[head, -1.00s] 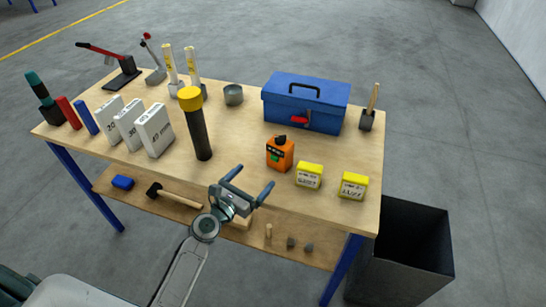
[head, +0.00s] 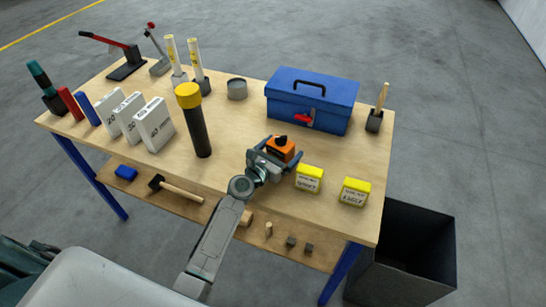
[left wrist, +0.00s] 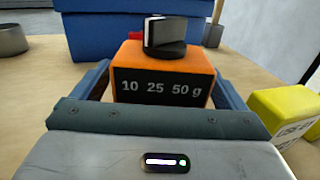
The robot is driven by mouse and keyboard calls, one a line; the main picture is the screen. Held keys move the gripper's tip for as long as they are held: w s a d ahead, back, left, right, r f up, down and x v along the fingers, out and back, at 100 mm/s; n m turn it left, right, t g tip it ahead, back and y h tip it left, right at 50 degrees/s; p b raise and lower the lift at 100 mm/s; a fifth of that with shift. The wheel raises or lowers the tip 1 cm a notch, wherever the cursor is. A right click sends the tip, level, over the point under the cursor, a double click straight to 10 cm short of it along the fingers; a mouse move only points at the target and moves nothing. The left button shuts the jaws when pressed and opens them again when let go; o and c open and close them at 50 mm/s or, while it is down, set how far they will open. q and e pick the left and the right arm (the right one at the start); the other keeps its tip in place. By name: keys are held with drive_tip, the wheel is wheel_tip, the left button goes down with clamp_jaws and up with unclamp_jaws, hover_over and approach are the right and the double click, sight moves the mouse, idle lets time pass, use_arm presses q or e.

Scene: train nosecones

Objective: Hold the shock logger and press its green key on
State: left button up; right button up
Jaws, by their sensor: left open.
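The shock logger is an orange box (head: 282,147) with a black knob on top, standing upright on the workbench. In the left wrist view the shock logger (left wrist: 163,75) shows a dark panel reading "10 25 50 g". My left gripper (head: 277,153) is open, with one blue-grey finger on each side of the logger; it also shows in the left wrist view (left wrist: 165,90). I cannot tell if the fingers touch it. The green key is hidden behind my gripper. My right gripper is not in view.
A blue toolbox (head: 325,90) stands behind the logger. Two yellow boxes (head: 309,178) (head: 355,191) stand to its right, the nearer one close to my gripper. A black tube with a yellow cap (head: 198,130) stands to the left. A dark bin (head: 415,210) is beside the bench.

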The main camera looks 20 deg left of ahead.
use_arm(q)
drive_tip(key=shift+w+d, duration=0.15)
drive_tip(key=shift+w, duration=0.3)
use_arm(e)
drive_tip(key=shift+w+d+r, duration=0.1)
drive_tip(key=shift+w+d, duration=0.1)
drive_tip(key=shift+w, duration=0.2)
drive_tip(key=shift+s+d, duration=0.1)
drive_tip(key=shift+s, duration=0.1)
use_arm(q)
drive_tip(key=c, duration=1.2)
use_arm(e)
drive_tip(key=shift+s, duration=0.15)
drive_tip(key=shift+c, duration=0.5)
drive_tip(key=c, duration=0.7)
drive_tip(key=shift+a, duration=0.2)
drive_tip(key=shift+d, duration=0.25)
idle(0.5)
